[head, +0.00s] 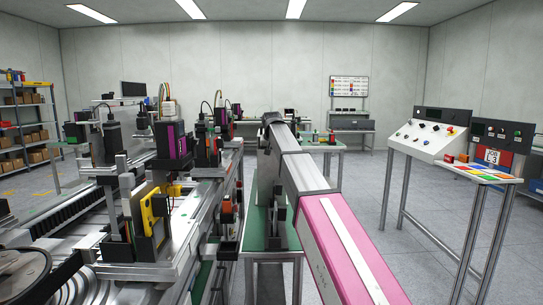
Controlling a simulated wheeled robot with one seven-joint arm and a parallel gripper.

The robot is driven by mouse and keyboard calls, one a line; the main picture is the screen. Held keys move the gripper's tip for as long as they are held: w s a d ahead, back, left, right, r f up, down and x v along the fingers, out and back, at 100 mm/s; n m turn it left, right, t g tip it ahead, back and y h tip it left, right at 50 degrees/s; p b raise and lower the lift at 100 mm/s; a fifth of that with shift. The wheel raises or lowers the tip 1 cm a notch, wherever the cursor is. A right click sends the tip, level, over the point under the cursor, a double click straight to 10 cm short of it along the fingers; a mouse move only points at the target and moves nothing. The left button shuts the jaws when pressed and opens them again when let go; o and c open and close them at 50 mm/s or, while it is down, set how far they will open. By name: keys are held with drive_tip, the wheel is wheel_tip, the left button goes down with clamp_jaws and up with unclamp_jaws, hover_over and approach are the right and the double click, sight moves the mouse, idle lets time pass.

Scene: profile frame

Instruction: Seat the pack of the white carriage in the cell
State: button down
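The cell is a silver profile frame with machine units (172,215) on the left in the head view. A purple and black pack (172,140) stands upright on it, and a yellow plate-like part (153,212) stands nearer. I cannot tell which carriage is the white one, or which pack belongs to it. My pink and grey arm (318,190) reaches from the lower right to the middle, right of the frame. Dark parts hang below its far end, over a green-topped bench; my gripper cannot be made out clearly, nor whether it holds anything.
The narrow green-topped bench (256,248) stands beside the frame, under the arm. A control desk (428,140) and a table with coloured squares (475,171) stand at the right. Shelves with boxes (27,125) are at far left. The grey floor between the arm and desk is clear.

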drive_tip(key=shift+f, duration=0.4)
idle(0.3)
drive_tip(key=shift+c, duration=2.2)
unclamp_jaws()
drive_tip(key=v, duration=1)
drive_tip(key=shift+s+r, duration=0.15)
drive_tip(key=shift+r, duration=0.25)
